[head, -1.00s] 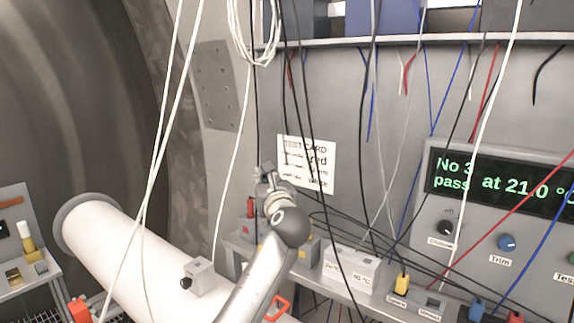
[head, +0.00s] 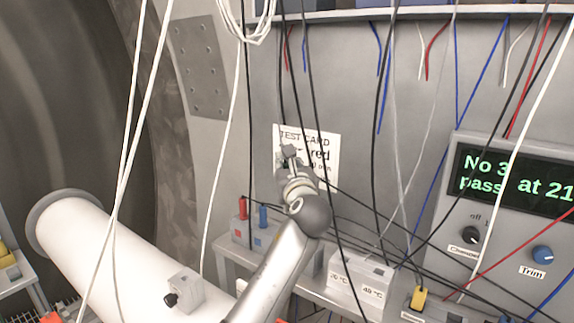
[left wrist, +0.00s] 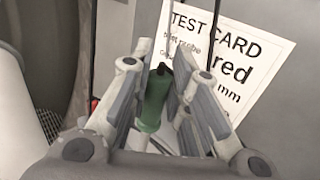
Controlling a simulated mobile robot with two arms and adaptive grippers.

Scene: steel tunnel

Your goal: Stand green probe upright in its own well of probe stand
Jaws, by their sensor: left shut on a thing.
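My left gripper (head: 290,156) is raised in front of the test card in the head view. In the left wrist view its fingers (left wrist: 160,78) are shut on the green probe (left wrist: 152,103), which has a dark tip. The probe cannot be made out in the head view. A grey block that looks like the probe stand (head: 243,238) is on the shelf, below and left of the gripper. A red probe (head: 242,208) and a blue probe (head: 263,215) stand upright in it. My arm hides its right part. My right gripper is not in view.
A white box marked with temperatures (head: 357,282) stands on the shelf right of my arm. Black, white, red and blue cables hang across the space. The test card (head: 322,165) is on the wall behind. A white pipe (head: 105,255) runs at lower left.

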